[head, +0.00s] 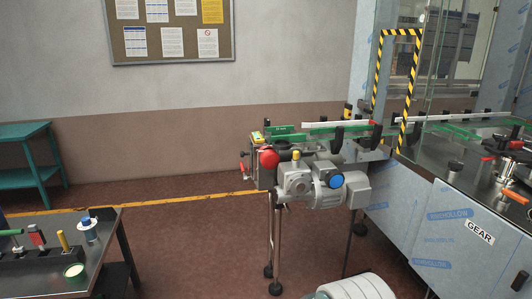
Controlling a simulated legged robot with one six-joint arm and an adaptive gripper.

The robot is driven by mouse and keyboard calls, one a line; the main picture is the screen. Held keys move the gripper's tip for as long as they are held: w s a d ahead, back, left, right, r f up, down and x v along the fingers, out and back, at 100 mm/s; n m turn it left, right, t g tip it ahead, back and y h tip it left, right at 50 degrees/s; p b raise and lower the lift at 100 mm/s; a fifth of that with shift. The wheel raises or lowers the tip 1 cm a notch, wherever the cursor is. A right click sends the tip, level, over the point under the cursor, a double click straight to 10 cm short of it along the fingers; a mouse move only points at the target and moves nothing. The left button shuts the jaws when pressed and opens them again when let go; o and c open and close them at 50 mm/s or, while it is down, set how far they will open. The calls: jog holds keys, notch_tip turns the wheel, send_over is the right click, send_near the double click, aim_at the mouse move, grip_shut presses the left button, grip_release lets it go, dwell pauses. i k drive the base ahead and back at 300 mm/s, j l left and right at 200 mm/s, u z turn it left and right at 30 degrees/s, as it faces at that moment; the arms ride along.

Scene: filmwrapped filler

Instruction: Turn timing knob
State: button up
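No part is marked as the timing knob, and I cannot tell which one it is. A round red knob (269,158) sits at the left end of the conveyor, beside a grey motor and gearbox unit (310,185). A round blue cap (335,182) is on the front of that unit.
The filler cabinet (430,225) with a GEAR label fills the right. A striped guard frame (378,75) stands over the conveyor. A dark table (120,255) with tools is at lower left, a teal stand (30,150) behind it. Bare floor (190,240) lies between.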

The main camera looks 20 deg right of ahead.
aim_at(454, 165)
jog(key=i+l+z, duration=0.15)
jog(key=i+z, duration=0.2)
jog(key=z, duration=0.15)
jog(key=i+z, duration=0.75)
jog(key=z, duration=0.2)
jog(key=i+l+z, duration=0.1)
jog(key=i+z, duration=0.2)
jog(key=i, duration=0.55)
jog(key=i+l+u, duration=0.4)
jog(key=i+l, duration=0.25)
jog(key=i, duration=0.15)
